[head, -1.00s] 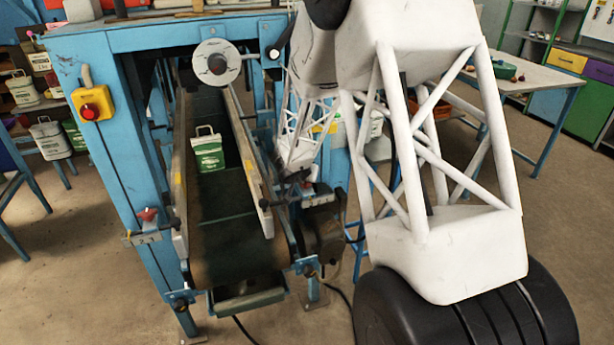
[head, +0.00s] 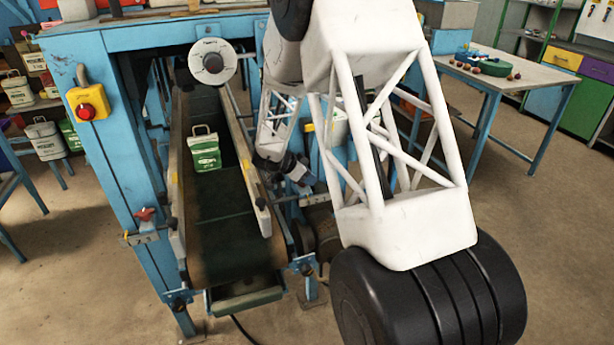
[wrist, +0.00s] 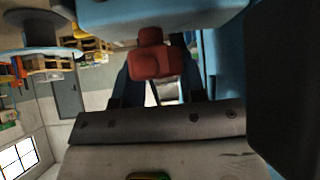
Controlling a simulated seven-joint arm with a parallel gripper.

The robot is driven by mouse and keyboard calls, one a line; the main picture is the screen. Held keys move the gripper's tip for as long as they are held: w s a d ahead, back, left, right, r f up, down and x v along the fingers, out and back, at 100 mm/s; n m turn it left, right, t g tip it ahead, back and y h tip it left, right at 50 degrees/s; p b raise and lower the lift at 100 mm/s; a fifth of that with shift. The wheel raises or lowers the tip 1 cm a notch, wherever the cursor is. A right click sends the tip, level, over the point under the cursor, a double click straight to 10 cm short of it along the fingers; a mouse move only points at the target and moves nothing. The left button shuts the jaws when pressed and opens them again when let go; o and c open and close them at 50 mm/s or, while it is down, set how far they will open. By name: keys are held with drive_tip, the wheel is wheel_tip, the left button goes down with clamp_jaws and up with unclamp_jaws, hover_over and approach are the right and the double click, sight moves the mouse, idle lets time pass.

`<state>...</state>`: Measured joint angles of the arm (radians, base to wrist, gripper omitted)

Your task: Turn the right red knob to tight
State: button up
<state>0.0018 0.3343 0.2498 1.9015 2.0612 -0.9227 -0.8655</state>
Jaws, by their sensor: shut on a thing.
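The right red knob (wrist: 152,62) shows in the wrist view, below a blue metal part. My gripper (wrist: 155,88) has its dark fingers on either side of the knob and is shut on it. In the head view my gripper (head: 300,172) is beside the right rail of the conveyor, and the right knob cannot be made out there. The left red knob (head: 146,214) sits on a bracket at the conveyor's left side, apart from my gripper. Any marking for tight is not readable.
The conveyor (head: 222,235) carries a green and white sack (head: 204,150) between two side rails. A white dial (head: 213,62) stands above it. A yellow box with a red button (head: 87,108) is on the left blue post. Open floor lies at the right.

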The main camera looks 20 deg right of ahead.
drive_tip(key=shift+s+m+g, duration=0.15)
drive_tip(key=shift+m+g, duration=0.35)
drive_tip(key=shift+m, duration=0.1)
drive_tip(key=o, duration=0.9)
drive_tip(key=v, duration=0.7)
drive_tip(key=shift+a+r, duration=0.3)
